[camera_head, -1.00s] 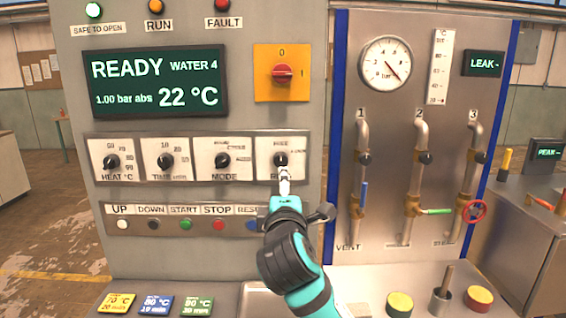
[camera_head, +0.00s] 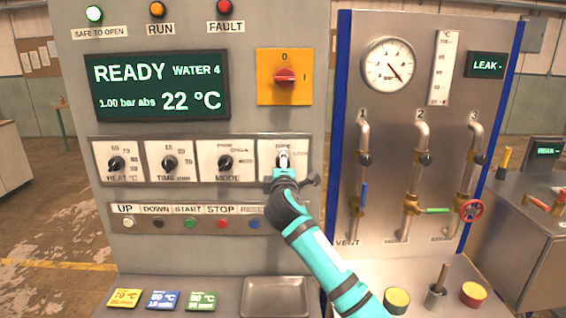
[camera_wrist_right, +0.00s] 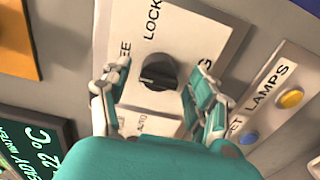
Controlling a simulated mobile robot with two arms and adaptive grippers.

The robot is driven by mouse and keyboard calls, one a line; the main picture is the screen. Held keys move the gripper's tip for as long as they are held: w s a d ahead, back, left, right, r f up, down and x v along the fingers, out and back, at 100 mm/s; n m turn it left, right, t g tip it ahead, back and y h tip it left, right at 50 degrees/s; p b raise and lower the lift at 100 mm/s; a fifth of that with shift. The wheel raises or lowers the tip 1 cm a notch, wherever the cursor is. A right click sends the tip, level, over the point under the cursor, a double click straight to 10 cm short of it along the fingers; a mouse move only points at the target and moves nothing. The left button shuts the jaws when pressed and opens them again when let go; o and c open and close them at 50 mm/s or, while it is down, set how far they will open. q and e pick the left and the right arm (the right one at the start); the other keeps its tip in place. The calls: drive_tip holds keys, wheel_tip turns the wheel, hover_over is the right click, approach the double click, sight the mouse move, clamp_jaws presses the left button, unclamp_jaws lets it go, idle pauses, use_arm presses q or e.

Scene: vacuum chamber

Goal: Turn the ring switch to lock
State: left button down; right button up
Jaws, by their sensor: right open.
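The ring switch is a black knob (camera_wrist_right: 158,72) on a white plate (camera_wrist_right: 190,32) in the right wrist view. The words LOCK and a partly hidden FREE are printed beside it. In the head view its plate (camera_head: 299,150) is the rightmost of the row, and my right gripper covers the knob. My right gripper (camera_wrist_right: 160,88) is open, with one finger on each side of the knob. I cannot tell whether the fingers touch it. In the head view my right gripper (camera_head: 284,160) is in front of the plate. My left gripper is not in view.
The HEAT, TIME and MODE knobs (camera_head: 225,163) sit to the left on the same panel. A row of buttons (camera_head: 190,223) is below, and a red-handled yellow switch (camera_head: 285,77) is above. A pipe panel (camera_head: 440,120) stands to the right. A metal tray (camera_head: 276,284) lies below.

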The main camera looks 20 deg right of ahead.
drive_tip(key=shift+w+d, duration=0.1)
drive_tip(key=shift+w, duration=0.05)
drive_tip(key=c, duration=1.1)
drive_tip(key=shift+c, duration=0.2)
